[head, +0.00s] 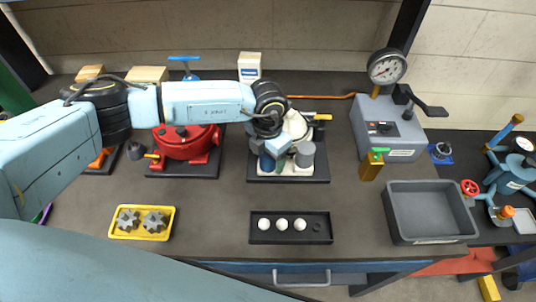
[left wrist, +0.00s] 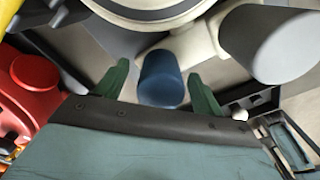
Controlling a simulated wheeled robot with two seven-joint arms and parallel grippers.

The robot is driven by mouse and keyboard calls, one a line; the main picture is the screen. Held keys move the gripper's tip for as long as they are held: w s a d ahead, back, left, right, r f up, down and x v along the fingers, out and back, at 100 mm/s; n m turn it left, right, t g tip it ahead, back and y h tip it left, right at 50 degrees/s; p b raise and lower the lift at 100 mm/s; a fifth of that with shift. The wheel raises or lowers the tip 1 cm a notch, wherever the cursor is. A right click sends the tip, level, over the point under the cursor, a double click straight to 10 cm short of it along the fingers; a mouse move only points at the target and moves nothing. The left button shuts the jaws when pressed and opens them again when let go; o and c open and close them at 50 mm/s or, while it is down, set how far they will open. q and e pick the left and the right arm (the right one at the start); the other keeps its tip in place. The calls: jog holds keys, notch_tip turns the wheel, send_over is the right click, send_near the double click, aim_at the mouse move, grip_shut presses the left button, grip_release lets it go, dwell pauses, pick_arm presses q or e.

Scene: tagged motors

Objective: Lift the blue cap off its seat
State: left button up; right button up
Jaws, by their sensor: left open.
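The blue cap (left wrist: 161,80) is a short dark-blue cylinder on a cream stub of the cream motor body (left wrist: 150,5). In the head view the cap (head: 266,163) shows partly, low on the motor, beside a larger grey cylinder (head: 305,155). My left gripper (left wrist: 160,88) is open, with one green finger on each side of the cap and a gap showing on both sides. In the head view my left gripper (head: 275,147) is over the motor and hides much of it. Whether the fingertips are level with the cap is hard to tell. My right gripper is not in view.
The grey cylinder (left wrist: 285,45) stands close right of the cap. A red motor (head: 185,142) is to the left. A yellow tray (head: 117,232) with gears, a black tray (head: 262,238) with white balls and a grey bin (head: 397,218) are in front. A gauge box (head: 384,135) stands right.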

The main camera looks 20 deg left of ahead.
pick_arm(q)
jog(key=shift+f, duration=0.1)
jog(key=c, duration=1.1)
jog(key=shift+o, duration=0.2)
notch_tip(320, 180, up, 9)
jog(key=shift+r+b, duration=0.15)
jog(key=shift+b, duration=0.45)
notch_tip(320, 180, up, 7)
jog(key=p, duration=0.2)
jog(key=shift+p, duration=0.4)
